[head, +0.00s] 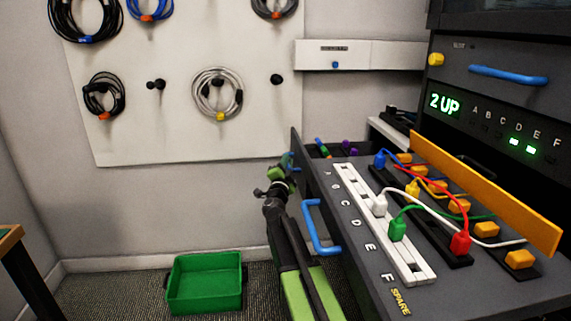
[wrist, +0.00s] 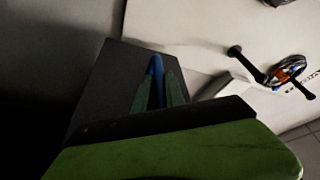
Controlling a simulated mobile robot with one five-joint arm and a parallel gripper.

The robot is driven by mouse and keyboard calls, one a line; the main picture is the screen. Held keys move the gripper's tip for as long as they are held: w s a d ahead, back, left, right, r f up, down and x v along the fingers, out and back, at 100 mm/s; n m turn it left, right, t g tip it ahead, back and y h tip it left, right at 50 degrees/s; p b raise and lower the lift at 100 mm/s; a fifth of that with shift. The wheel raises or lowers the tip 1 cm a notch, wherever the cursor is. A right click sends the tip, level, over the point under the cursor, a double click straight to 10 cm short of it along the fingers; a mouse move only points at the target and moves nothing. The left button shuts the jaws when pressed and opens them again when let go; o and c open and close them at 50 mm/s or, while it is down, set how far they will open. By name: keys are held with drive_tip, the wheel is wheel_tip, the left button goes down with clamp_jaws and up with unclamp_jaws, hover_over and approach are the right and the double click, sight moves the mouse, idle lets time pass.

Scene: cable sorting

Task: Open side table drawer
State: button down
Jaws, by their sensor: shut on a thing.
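The side drawer (head: 298,152) is dark grey and stands partly out from the grey desk, left of the labelled socket strip. Part of its inside shows, with small green, blue and purple items (head: 322,148). My gripper (head: 288,167) is at the drawer's front, where a bit of the blue handle shows. In the wrist view the blue handle (wrist: 156,64) sits between the two green fingers of my gripper (wrist: 158,78), against the dark drawer front (wrist: 108,78). The fingers are shut on the handle. The handle's lower part is hidden by the fingers.
A second blue handle (head: 319,230) sticks out of the desk front right of my arm. Plugs and cables crowd the desktop beside the white strip (head: 352,200). A green bin (head: 205,282) stands on the floor. Coiled cables hang on the white board (head: 150,138) behind.

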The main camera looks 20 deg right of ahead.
drive_tip(key=shift+d, duration=0.15)
drive_tip(key=c, duration=1.4)
unclamp_jaws()
drive_tip(key=shift+d, duration=0.1)
drive_tip(key=b+v, duration=0.3)
drive_tip(key=v, duration=1.4)
drive_tip(key=shift+b, duration=0.35)
drive_tip(key=shift+s, duration=0.15)
